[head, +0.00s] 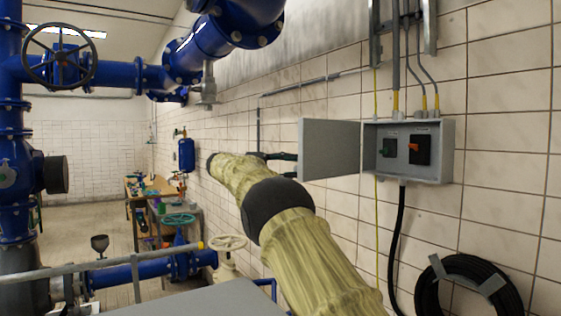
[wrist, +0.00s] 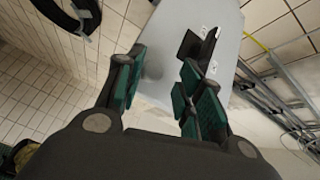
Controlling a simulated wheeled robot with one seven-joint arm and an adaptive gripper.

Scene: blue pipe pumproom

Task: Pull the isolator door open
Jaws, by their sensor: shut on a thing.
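The isolator box (head: 447,150) is a grey cabinet on the tiled wall at the right of the head view. Its grey door (head: 332,148) stands swung out to the left, showing two dark rotary switches (head: 420,150) inside. My gripper (head: 289,166) is at the door's free left edge, partly hidden behind my arm. In the wrist view its green-padded fingers (wrist: 160,90) are shut on the door, whose grey surface (wrist: 165,52) shows beyond and between them. The exact contact is hard to see there.
A coil of black hose (head: 468,290) hangs below the box; a black cable (head: 398,235) drops from it. Conduits (head: 395,60) rise above. Blue pipes (head: 120,73) and valve wheels (head: 228,242) fill the left. A workbench (head: 150,195) stands further back.

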